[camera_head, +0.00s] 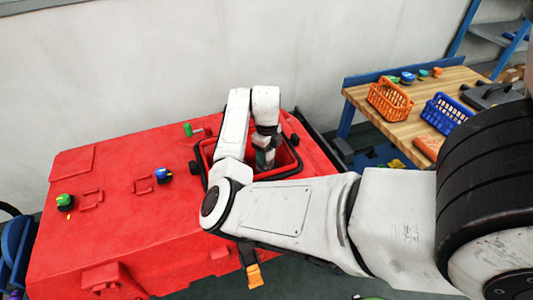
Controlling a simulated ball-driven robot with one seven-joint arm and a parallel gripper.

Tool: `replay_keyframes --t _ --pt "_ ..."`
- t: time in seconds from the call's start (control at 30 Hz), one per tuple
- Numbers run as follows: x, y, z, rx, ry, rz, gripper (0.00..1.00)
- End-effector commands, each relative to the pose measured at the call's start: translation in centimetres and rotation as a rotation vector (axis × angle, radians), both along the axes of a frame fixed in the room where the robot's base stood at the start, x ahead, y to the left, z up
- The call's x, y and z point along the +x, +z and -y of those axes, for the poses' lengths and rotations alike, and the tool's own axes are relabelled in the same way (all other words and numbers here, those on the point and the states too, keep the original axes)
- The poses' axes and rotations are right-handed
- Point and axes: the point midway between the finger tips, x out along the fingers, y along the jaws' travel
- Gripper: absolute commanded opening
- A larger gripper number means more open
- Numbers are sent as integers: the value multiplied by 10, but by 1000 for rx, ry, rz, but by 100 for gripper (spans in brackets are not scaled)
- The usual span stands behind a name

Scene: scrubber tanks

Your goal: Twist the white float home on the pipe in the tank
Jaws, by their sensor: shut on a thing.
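The tank is an open, dark-rimmed well (289,174) in the top of a large red machine body. My arm reaches over it from the right, and my gripper (264,161) points down inside the opening. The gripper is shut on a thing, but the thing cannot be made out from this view. I cannot make out the white float or the pipe; my arm and the tank wall block much of the inside.
Green (65,201) and blue (163,175) knobs stand on the red top at left, and a green-topped fitting (188,130) behind. A wooden bench (366,98) at right holds an orange basket (390,101) and a blue basket (446,112). A pale wall stands behind.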

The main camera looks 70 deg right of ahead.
Motion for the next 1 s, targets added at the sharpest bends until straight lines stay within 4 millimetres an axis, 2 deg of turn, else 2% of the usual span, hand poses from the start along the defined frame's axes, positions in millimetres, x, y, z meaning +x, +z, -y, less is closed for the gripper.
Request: replay_keyframes --t 0.03,0.17,0.2,0.5,0.67,0.8,1.0 --pt "1 5 1 -6 -1 0 25" --pt "1 6 2 -8 -1 1 25" --pt "1 6 2 -9 -1 1 58" --pt "1 4 1 -5 -1 1 86" --pt "1 3 1 -4 -1 1 86" --pt "1 3 1 -3 -1 0 99" --pt "0 2 1 -4 -1 0 100"
